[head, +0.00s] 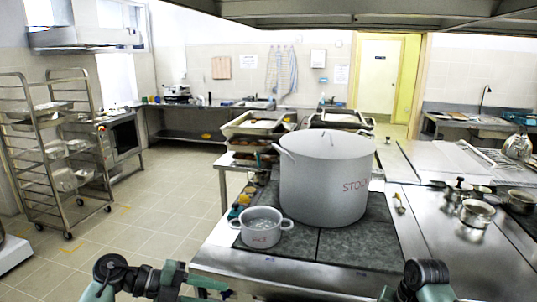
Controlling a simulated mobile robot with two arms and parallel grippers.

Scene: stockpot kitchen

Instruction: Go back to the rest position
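Only parts of my two arms show, dark joints and teal links at the bottom edge, left and right of centre. Both arms are low, in front of the steel counter (300,273). No gripper fingers can be made out; both grippers are outside the picture. A large grey stockpot (322,190) with a lid and red "STOCK" lettering stands upright on the dark cooktop (361,246). Neither arm visibly touches a pot.
A steel counter with small pans (477,213) and a ladle (399,204) extends right. A wheeled rack (45,150) and an oven (122,138) stand left. Trays (258,123) stand behind the stockpot. Tiled floor (150,220) at left is clear.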

